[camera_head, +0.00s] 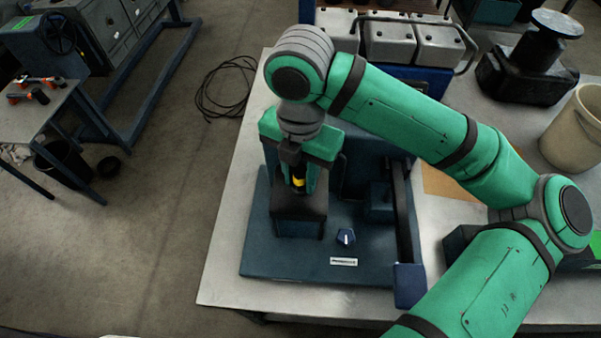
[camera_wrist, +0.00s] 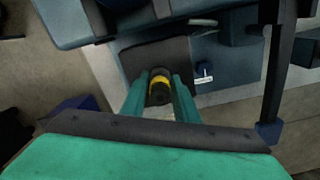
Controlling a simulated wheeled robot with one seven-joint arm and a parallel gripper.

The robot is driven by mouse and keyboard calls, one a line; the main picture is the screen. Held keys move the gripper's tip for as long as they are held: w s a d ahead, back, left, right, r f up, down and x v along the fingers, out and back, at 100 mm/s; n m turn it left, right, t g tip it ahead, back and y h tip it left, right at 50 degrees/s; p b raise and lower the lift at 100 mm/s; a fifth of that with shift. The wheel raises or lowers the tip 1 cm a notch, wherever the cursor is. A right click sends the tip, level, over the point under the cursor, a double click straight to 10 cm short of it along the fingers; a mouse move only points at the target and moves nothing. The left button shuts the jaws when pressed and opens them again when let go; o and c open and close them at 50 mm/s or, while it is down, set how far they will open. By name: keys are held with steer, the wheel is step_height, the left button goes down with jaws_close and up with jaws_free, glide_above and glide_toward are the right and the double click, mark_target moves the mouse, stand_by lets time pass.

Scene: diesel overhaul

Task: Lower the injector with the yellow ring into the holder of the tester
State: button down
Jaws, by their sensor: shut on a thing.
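The injector with the yellow ring (camera_head: 299,181) is between the fingers of my gripper (camera_head: 300,186), which is shut on it. In the wrist view the injector (camera_wrist: 160,86) shows its dark end and yellow ring between the two green fingers (camera_wrist: 160,98). The tester (camera_head: 320,258) is a dark blue unit on the table. Its dark block-shaped holder (camera_head: 298,215) is directly below the injector in the head view. The injector's lower end is hidden, so I cannot tell whether it is inside the holder or just above it.
A dark upright lever or post (camera_head: 405,220) stands at the tester's right side, and a small knob (camera_head: 346,237) is on its base. A pale bucket (camera_head: 577,130) and a black stand (camera_head: 530,65) are at the right. The white table (camera_head: 222,262) is bare left of the tester.

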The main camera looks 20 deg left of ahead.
stand_by(0.3)
steer(key=c, duration=0.9)
jaws_free()
steer(key=shift+r, duration=0.1)
steer(key=shift+r, duration=3.4)
